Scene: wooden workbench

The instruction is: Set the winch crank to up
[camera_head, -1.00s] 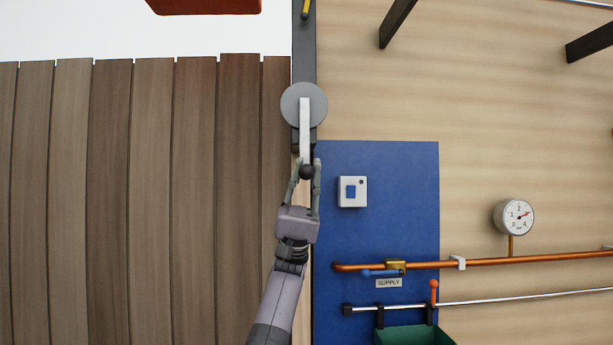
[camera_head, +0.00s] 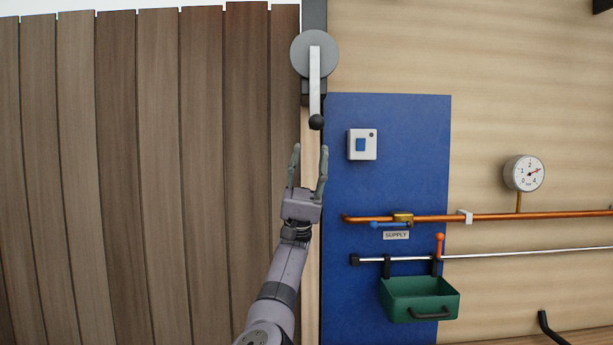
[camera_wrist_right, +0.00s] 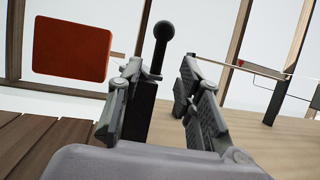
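The winch crank is a pale lever (camera_head: 315,80) on a round grey hub (camera_head: 314,54) at the top of a dark post. The lever points straight down and ends in a black knob (camera_head: 316,122). My right gripper (camera_head: 308,148) is open and empty, just below the knob and apart from it, with its fingers pointing up. In the right wrist view, a black ball (camera_wrist_right: 164,30), likely the crank knob, shows beyond and between the spread fingers (camera_wrist_right: 158,78). My left gripper is not in view.
A blue panel (camera_head: 390,170) right of the post carries a switch box (camera_head: 362,144). A copper pipe (camera_head: 545,215) with a gauge (camera_head: 524,173), a metal rail (camera_head: 515,255) and a green bin (camera_head: 418,298) are lower right. A plank fence (camera_head: 150,170) fills the left.

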